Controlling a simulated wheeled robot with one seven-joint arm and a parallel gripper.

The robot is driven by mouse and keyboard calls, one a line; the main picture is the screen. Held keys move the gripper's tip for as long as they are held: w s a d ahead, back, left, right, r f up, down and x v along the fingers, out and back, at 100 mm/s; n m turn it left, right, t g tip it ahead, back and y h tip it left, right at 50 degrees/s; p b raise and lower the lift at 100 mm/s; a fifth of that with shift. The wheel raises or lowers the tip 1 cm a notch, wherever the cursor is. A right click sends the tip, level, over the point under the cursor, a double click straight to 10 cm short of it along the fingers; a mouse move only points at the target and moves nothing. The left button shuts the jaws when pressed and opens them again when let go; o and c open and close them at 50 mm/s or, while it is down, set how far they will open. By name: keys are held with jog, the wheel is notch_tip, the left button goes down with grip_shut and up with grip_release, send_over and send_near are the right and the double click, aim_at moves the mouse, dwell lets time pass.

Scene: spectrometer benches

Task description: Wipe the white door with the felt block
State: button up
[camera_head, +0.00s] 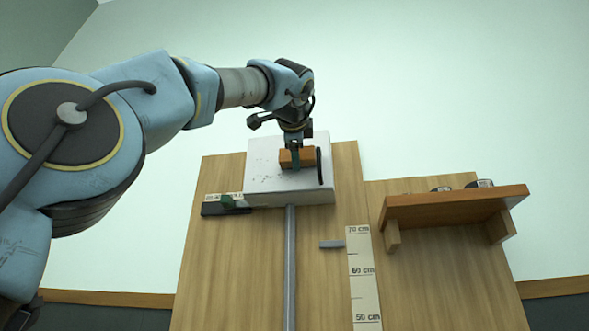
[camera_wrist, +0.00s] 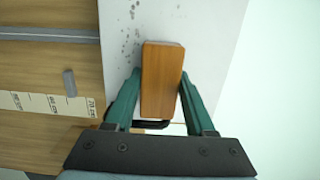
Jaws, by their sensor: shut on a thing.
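The white door (camera_head: 262,174) is the front of a box high on the wooden panel. Dark specks show on its left part, and they also show in the wrist view on the white door (camera_wrist: 119,30). A black handle (camera_head: 319,166) is at its right side. My gripper (camera_head: 296,158) is in front of the door, its green fingers shut on the felt block, an orange-brown block (camera_head: 286,158). In the wrist view the block (camera_wrist: 161,80) sits between the two fingers. The block's felt face is hidden, and I cannot tell whether it touches the door.
A wooden shelf (camera_head: 455,204) with small dark items juts out at the right. A small ledge (camera_head: 226,210) with a green thing is left below the door. A grey rail (camera_head: 290,265) and a ruler strip (camera_head: 363,280) run down the panel.

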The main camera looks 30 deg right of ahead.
jog(key=v, duration=0.6)
jog(key=shift+w+a+b, duration=0.25)
jog(key=shift+a+b, duration=0.05)
jog(key=shift+b, duration=0.15)
jog(key=v, duration=0.3)
jog(key=shift+w+a, duration=0.1)
jog(key=shift+a, duration=0.05)
dwell(0.3)
